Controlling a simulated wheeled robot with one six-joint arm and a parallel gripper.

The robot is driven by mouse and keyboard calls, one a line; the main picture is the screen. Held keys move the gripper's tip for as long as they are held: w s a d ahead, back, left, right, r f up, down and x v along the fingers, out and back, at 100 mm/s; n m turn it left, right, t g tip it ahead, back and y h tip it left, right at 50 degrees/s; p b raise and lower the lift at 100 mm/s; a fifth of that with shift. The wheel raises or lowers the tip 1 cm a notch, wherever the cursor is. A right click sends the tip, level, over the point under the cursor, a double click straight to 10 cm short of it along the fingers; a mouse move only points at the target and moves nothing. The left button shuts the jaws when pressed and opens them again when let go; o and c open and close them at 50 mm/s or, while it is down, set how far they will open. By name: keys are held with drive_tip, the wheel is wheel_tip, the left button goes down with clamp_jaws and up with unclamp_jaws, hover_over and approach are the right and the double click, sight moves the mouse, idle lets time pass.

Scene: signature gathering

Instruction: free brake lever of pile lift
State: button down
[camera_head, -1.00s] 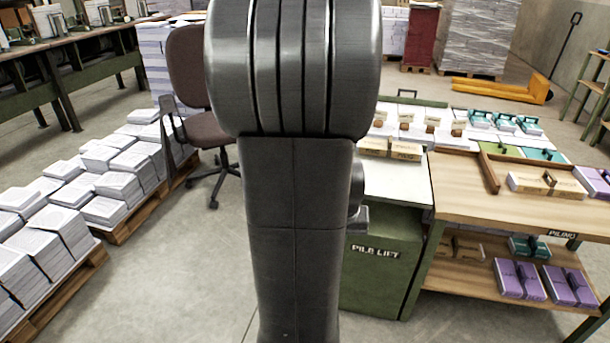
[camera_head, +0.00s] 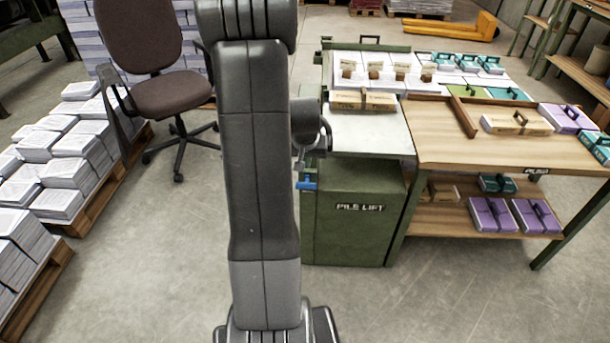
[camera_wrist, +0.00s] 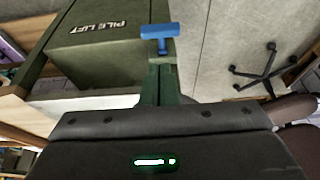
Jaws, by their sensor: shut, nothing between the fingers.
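The pile lift (camera_head: 350,225) is a green cabinet with a white top and the lettering PILE LIFT. Its brake lever has a blue handle (camera_head: 307,184) at the cabinet's upper left side. In the wrist view the blue handle (camera_wrist: 160,33) is T-shaped, with a short stem toward me, at the cabinet's edge. My gripper (camera_wrist: 160,72) is shut and empty, pointing toward the handle; I see no contact. In the head view my arm and wrist partly cover the area above and left of the lever, and the fingers are hard to make out.
A wooden bench (camera_head: 450,140) with boxes adjoins the lift on the right. A brown swivel chair (camera_head: 170,95) stands to the left, behind my arm. Pallets of paper stacks (camera_head: 50,160) line the far left. The floor before the lift is clear.

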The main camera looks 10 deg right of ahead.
sight(306, 182)
drive_tip(key=shift+x, duration=5.05)
drive_tip(key=shift+a+f+b, duration=0.1)
drive_tip(key=shift+f+b, duration=0.15)
drive_tip(key=shift+b, duration=0.8)
